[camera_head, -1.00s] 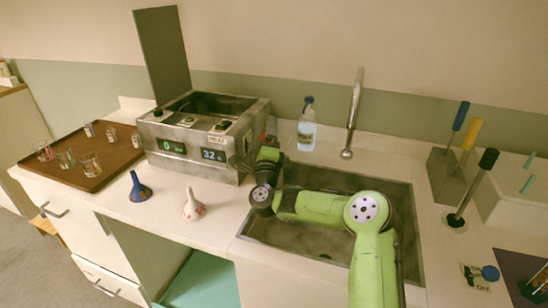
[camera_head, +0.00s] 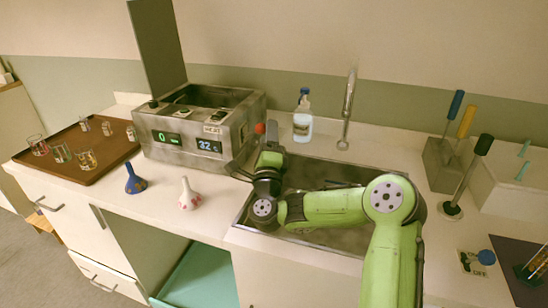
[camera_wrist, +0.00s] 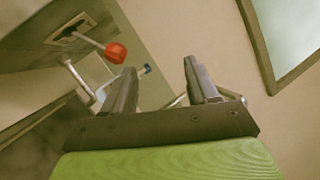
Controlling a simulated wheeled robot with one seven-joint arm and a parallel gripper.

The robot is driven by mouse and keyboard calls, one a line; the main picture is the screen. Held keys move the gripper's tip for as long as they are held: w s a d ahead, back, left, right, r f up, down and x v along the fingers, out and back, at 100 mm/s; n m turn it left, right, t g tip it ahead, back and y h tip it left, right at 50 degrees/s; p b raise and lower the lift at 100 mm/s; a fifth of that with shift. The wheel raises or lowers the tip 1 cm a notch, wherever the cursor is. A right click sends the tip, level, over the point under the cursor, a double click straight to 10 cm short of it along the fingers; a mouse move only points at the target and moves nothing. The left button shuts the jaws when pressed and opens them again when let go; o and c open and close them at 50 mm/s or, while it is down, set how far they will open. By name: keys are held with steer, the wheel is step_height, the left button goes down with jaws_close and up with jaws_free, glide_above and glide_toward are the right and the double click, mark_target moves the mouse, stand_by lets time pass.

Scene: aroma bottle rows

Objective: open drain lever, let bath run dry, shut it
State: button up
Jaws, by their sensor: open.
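The steel bath (camera_head: 197,128) stands on the counter with its drain lever on the right side. The lever's red knob (camera_head: 260,128) shows just above my gripper (camera_head: 240,171). In the wrist view the red knob (camera_wrist: 116,52) sits on a thin rod from a slotted plate (camera_wrist: 70,31) on the bath wall. My gripper (camera_wrist: 160,68) is open and empty, its fingers apart. The knob lies up and left of the left finger and does not appear to be between the fingers. A bent metal pipe (camera_wrist: 78,80) shows below the lever. The water level is not visible.
My arm reaches over the sink (camera_head: 345,240), with a tap (camera_head: 348,105) and spray bottle (camera_head: 303,118) behind. A brown tray (camera_head: 95,172) with glasses is at left.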

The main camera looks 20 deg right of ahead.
steer(key=s+a+b, duration=0.1)
steer(key=s, duration=0.7)
steer(key=shift+a+b, duration=0.15)
steer(key=shift+b, duration=0.15)
stand_by(0.5)
